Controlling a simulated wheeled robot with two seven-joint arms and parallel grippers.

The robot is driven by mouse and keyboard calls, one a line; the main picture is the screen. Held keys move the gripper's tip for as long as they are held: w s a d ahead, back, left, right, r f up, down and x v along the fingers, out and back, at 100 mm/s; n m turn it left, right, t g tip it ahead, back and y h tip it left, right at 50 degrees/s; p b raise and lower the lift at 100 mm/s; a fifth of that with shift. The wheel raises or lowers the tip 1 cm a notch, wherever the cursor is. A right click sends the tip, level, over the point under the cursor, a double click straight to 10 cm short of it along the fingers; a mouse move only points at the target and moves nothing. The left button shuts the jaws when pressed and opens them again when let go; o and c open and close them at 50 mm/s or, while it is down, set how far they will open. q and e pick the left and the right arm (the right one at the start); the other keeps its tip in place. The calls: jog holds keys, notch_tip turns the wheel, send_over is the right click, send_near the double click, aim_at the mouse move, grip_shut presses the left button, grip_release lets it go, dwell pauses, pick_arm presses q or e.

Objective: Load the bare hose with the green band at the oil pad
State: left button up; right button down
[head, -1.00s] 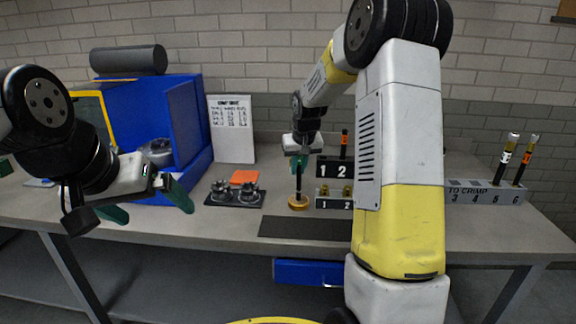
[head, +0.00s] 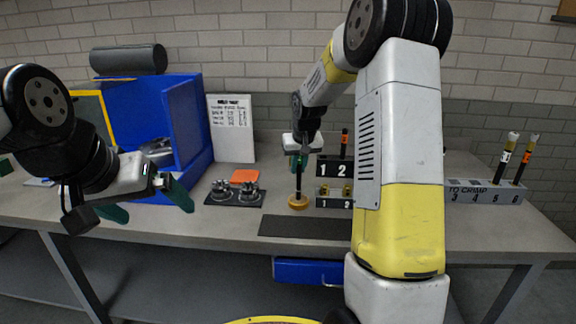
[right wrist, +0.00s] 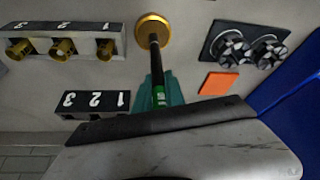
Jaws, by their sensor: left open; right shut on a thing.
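My right gripper (head: 300,160) is shut on a thin black hose (head: 298,184); its green fingertips hold it upright. In the right wrist view the hose (right wrist: 155,66) has a green band (right wrist: 160,95) close to the fingertips (right wrist: 160,92). The hose's far end is at the round gold oil pad (head: 298,203), also seen in the right wrist view (right wrist: 148,26). The end appears to meet the pad; I cannot tell whether it presses on it. My left gripper (head: 148,203) is open and empty above the table's left front.
Numbered racks (head: 334,168) stand right of the pad, the front one with brass fittings. A grey rack (head: 485,192) at right holds two banded hoses. A black tray (head: 235,198) with two metal parts and an orange square (head: 245,176) lie left. A dark mat (head: 305,227) lies in front.

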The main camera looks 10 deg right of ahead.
notch_tip(320, 180, up, 7)
dwell(0.8)
jog(key=shift+s+f, duration=0.1)
dwell(0.4)
